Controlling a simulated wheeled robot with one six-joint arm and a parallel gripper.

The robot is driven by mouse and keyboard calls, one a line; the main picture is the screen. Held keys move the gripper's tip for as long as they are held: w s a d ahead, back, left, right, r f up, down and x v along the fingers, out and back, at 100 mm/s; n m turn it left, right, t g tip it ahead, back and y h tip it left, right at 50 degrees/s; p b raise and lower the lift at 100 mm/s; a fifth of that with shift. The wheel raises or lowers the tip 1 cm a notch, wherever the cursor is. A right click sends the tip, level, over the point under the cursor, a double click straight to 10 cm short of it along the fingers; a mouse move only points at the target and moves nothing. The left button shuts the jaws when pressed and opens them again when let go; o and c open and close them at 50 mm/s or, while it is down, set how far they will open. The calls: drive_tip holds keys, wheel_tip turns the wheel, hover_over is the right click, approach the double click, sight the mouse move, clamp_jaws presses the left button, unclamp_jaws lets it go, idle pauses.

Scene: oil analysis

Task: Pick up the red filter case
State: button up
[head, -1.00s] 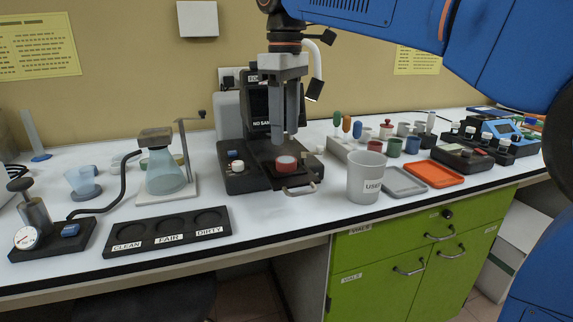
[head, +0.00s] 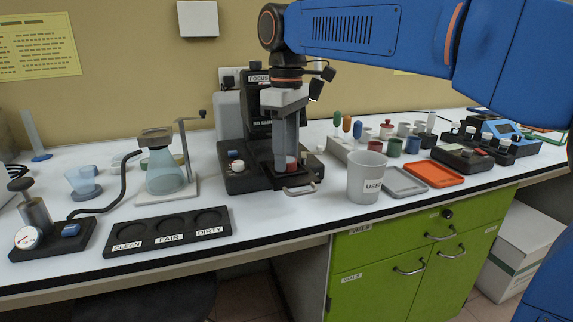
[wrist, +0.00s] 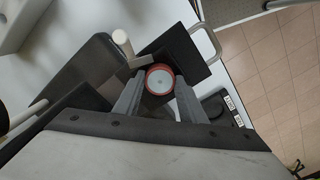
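The red filter case (head: 291,161) is a small round case on the front drawer plate of the black focus device (head: 238,178). In the head view it is mostly hidden behind my gripper (head: 286,158), which points straight down over it. In the wrist view the case (wrist: 159,80) shows a red rim and a pale round top. It lies between the two grey fingertips of my gripper (wrist: 160,76), one on each side. The fingers look open, close to the case's sides; I cannot tell whether they touch it.
The drawer's metal handle (head: 299,189) sticks out in front. A grey USED cup (head: 366,178) stands to the right. A black CLEAN/FAIR/DIRTY tray (head: 168,231) lies to the left.

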drive_tip(key=c, duration=0.4)
